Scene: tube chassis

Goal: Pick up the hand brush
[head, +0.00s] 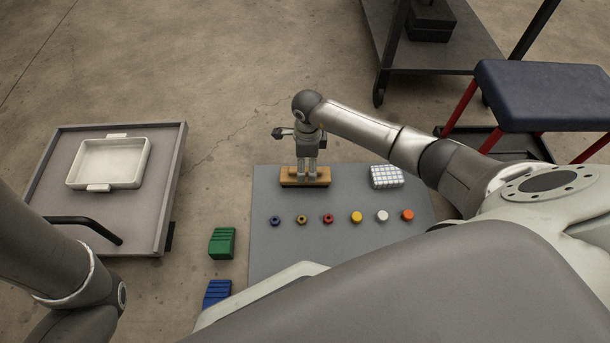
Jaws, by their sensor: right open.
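The hand brush appears to be the tan, wood-coloured block (288,179) lying on the grey mat (268,242) near its far edge. My right gripper (307,177) points down over the middle of this block. Its fingers are apart, with their tips at the block, and hide part of it. I cannot tell whether they touch it. The block rests flat on the mat. My left arm shows at the lower left, but its gripper is out of view.
A white and blue checked block (386,177) lies right of the brush. Several small coloured round pieces (356,217) form a row nearer me. Green (222,242) and blue (217,292) blocks lie left. A cart (150,205) holds a white tray (146,165). A dark stool (545,95) stands right.

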